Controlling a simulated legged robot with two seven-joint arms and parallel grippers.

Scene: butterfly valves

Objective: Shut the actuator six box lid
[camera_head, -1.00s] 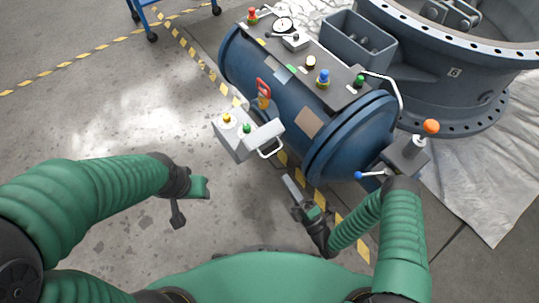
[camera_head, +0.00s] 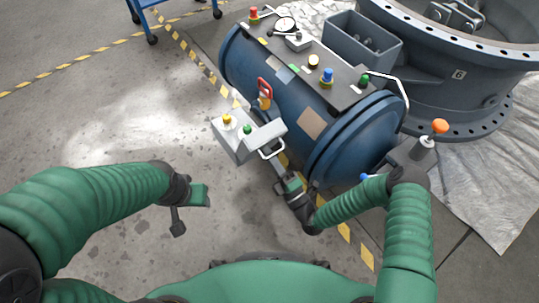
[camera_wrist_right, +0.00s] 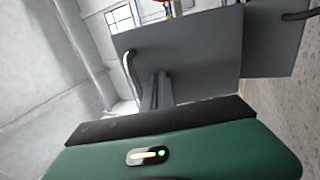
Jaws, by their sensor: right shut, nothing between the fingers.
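The grey box (camera_head: 229,139) with yellow and green knobs on top is on the near side of the blue actuator. Its lid (camera_head: 265,135) with a pale handle (camera_head: 271,150) sticks out to the right, standing open. In the wrist view a flat grey panel (camera_wrist_right: 200,60) with a curved handle (camera_wrist_right: 130,72) fills the middle. My right gripper (camera_head: 277,169) is shut and empty, just below the handle; it also shows in the wrist view (camera_wrist_right: 161,82) in front of the panel. Contact is unclear. My left gripper (camera_head: 198,196) hangs away at the left; its jaws are unclear.
The blue actuator cylinder (camera_head: 285,95) carries a red-orange handle (camera_head: 264,88) and several coloured knobs. A large grey flanged valve (camera_head: 440,90) is behind.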

